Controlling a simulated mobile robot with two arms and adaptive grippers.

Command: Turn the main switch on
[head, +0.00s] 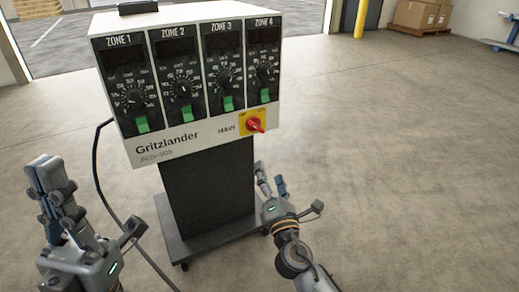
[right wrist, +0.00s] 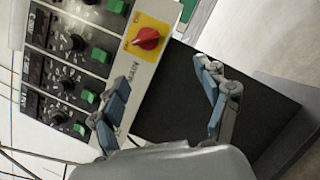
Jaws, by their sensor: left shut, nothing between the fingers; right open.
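My right gripper (head: 270,181) is open and empty, below the switch and in front of the stand. Its two fingers also show in the right wrist view (right wrist: 165,95). My left gripper (head: 50,185) is shut and empty, left of the box and apart from it.
The white control box (head: 200,138) has several zone panels with black dials and green switches. It stands on a dark column (head: 205,190) over a wheeled base (head: 215,235). A black cable (head: 97,165) hangs at its left.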

